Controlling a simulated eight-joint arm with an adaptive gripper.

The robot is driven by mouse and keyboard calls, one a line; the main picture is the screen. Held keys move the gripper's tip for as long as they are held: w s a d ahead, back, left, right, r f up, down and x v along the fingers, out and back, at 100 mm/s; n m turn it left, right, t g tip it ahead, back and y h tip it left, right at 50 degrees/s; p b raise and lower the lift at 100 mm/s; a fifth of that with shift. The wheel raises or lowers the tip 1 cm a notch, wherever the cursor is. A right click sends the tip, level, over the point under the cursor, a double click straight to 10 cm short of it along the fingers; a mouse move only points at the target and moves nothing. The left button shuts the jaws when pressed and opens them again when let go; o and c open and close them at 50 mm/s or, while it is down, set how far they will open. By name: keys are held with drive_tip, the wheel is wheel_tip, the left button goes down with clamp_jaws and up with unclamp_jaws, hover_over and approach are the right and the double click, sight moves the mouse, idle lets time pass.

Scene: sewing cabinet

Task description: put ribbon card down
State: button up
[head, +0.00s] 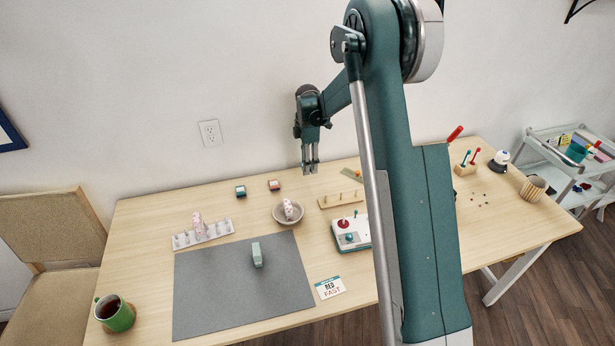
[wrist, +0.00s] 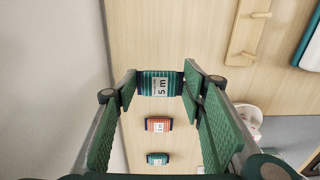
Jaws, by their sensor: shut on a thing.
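My gripper (head: 311,168) hangs over the back edge of the table, fingers pointing down. In the wrist view my gripper is shut on a teal striped ribbon card (wrist: 161,90) marked "5 m", held between the fingertips. The card looks larger than the other cards there, so it seems to be above the table. In the head view I cannot make it out. A red ribbon card (head: 274,184) and a teal ribbon card (head: 240,190) lie on the table left of my gripper. The wrist view shows the red one (wrist: 158,125) and the teal one (wrist: 157,158) in line.
A wooden peg rack (head: 338,199), a bowl (head: 289,218) with a pink spool and a white peg rack (head: 203,235) stand nearby. A red-knobbed device (head: 349,235) is further right. A grey mat (head: 215,290) covers the front left. Bare table surrounds the two cards.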

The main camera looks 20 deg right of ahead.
sight(308, 180)
drive_tip(key=shift+f, duration=1.25)
drive_tip(key=shift+f+b, duration=0.5)
drive_tip(key=shift+f, duration=1.35)
drive_tip(key=shift+f, duration=0.2)
drive_tip(key=o, duration=0.7)
drive_tip(key=shift+r, duration=0.2)
wheel_tip(308, 180, up, 12)
drive_tip(key=shift+r+p, duration=0.1)
drive_tip(key=shift+p, duration=0.85)
